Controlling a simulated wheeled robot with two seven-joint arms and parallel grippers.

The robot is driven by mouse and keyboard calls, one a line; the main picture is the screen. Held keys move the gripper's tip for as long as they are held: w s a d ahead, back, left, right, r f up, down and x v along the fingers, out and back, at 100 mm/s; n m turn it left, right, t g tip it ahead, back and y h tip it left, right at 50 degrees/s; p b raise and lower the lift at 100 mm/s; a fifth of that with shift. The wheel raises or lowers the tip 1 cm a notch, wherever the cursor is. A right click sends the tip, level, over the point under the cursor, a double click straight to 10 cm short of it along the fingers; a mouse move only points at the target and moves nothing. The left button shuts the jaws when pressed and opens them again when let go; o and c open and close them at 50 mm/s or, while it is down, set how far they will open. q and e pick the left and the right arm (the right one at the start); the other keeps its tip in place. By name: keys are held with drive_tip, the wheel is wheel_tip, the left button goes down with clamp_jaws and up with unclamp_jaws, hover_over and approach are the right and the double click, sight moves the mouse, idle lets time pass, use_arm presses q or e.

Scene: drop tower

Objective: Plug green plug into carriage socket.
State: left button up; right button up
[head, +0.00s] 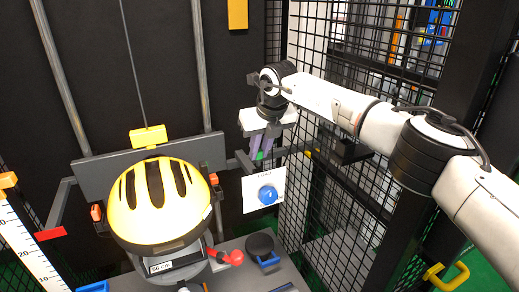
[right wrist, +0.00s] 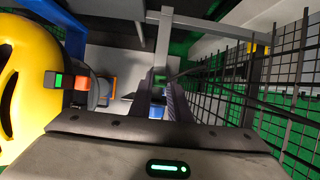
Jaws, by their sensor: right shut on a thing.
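My right gripper (head: 261,152) is shut on the green plug (head: 260,155), of which only a small green part shows between the fingers. In the right wrist view the two dark fingers reach forward with a bit of green (right wrist: 160,79) between their tips. The carriage (head: 97,175) is a dark grey crossbar on two vertical rails, with a yellow block at its middle and a yellow helmet in front. The gripper is to the right of the carriage, above a white panel. I cannot make out the carriage socket or whether the plug touches it. My left gripper is out of view.
The white panel with a blue button (head: 267,195) hangs just below my right gripper. A black mesh fence (head: 335,190) stands close on the right. A grey table (head: 235,276) carries a red-knobbed part and a black round piece. A ruler (head: 28,250) stands at left.

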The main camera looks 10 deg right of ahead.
sight(259, 160)
drive_tip(key=shift+f, duration=0.35)
idle(0.4)
drive_tip(key=shift+f, duration=0.2)
drive_tip(key=shift+f+b, duration=0.95)
drive_tip(key=shift+f, duration=0.2)
drive_tip(key=shift+f, duration=0.25)
drive_tip(key=o, duration=1)
drive_tip(key=shift+c, duration=0.2)
drive_tip(key=shift+r, duration=0.1)
